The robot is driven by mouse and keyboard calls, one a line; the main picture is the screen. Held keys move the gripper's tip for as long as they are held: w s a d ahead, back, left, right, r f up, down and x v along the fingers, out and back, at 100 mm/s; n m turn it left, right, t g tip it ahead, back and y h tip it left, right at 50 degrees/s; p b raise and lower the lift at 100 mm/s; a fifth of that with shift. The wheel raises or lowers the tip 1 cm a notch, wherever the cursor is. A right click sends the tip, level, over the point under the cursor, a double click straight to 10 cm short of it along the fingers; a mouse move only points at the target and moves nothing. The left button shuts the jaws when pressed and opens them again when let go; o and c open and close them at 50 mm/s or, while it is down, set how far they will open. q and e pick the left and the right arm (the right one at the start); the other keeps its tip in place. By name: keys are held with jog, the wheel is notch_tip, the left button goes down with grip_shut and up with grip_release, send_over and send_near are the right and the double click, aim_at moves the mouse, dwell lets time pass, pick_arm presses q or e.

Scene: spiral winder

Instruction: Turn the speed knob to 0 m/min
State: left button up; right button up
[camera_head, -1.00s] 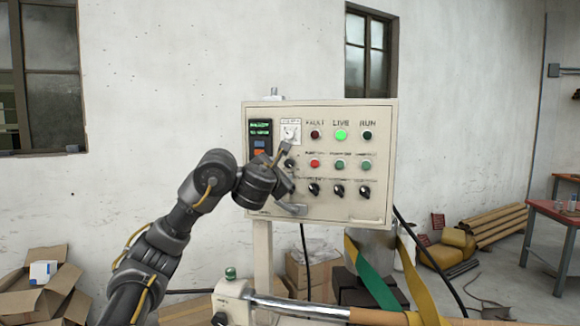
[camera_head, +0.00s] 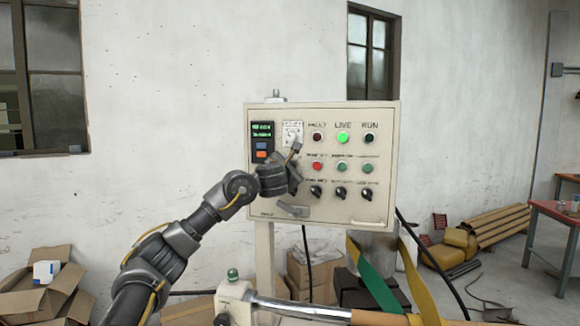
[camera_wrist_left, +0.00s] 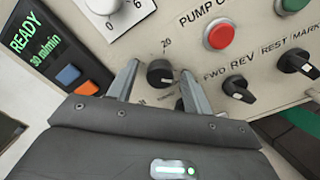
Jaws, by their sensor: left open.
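The speed knob (camera_wrist_left: 160,73) is black and round, with a numbered scale around it on the cream control panel (camera_head: 385,205). In the left wrist view it lies between the two fingers of my left gripper (camera_wrist_left: 160,85), which is open. I cannot tell whether either finger touches the knob. In the head view my left gripper (camera_head: 294,179) is in front of the panel's left half and hides the knob. The panel display (camera_wrist_left: 40,50) reads READY and 30 m/min in green; it also shows in the head view (camera_head: 262,130). My right gripper is not in view.
Next to the knob are a red button (camera_wrist_left: 220,30) and black selector knobs (camera_wrist_left: 238,90). A white dial (camera_wrist_left: 103,6) is above it. The LIVE lamp (camera_head: 343,138) glows green. A metal bar (camera_head: 300,309) crosses low in front of the panel.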

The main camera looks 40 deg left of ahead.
pick_arm(q)
jog(key=shift+c, duration=0.2)
jog(key=c, duration=0.9)
